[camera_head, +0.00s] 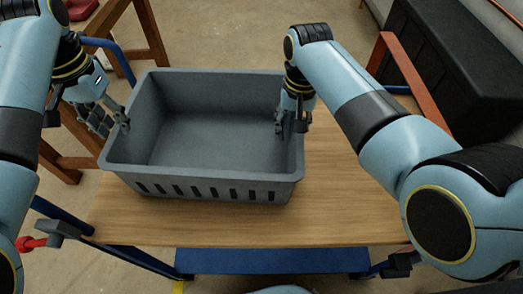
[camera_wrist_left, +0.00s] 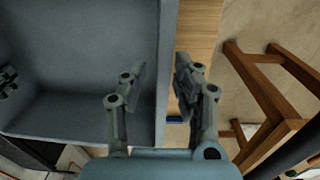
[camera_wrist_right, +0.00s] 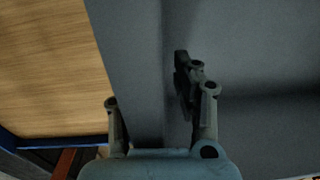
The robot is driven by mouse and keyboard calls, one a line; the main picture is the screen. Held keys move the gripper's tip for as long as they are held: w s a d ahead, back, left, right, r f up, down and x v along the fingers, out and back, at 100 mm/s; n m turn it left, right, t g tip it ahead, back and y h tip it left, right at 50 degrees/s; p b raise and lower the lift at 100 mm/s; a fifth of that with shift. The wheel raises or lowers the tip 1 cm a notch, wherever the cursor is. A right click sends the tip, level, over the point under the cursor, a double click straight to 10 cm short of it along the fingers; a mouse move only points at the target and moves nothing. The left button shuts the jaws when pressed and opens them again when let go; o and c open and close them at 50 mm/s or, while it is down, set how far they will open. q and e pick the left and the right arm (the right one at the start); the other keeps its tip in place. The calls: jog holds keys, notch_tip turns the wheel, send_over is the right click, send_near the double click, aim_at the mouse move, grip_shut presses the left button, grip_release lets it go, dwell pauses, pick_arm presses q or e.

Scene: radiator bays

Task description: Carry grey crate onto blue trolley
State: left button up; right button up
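The grey crate (camera_head: 215,186) stands upright and empty on a wooden top (camera_head: 340,205) with a blue frame, apparently the trolley. The crate's left side reaches the top's left edge. My left gripper (camera_head: 108,122) is open around the crate's left wall. In the left wrist view its fingers (camera_wrist_left: 160,82) lie on either side of that wall, with small gaps. My right gripper (camera_head: 291,122) is at the right wall. In the right wrist view one finger is inside the crate (camera_wrist_right: 235,45), slightly off the wall; the other is partly hidden by the rim.
A brown wooden trestle (camera_head: 150,35) stands on the floor at the left; it also shows in the left wrist view (camera_wrist_left: 270,90). A large black box (camera_head: 450,60) and an orange-red bar (camera_head: 408,75) are at the right. A blue shelf (camera_head: 270,261) lies low in front. The wooden top is clear right of the crate.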

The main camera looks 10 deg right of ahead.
pick_arm(q)
notch_tip(320, 180, up, 2)
jog(key=shift+r, duration=0.45)
pick_arm(e)
jog(key=shift+r, duration=0.15)
pick_arm(q)
jog(key=shift+a, duration=0.1)
pick_arm(e)
jog(key=r, duration=1.1)
jog(key=shift+d+r, duration=0.25)
jog(key=shift+r, duration=0.1)
pick_arm(q)
jog(key=shift+r, duration=0.1)
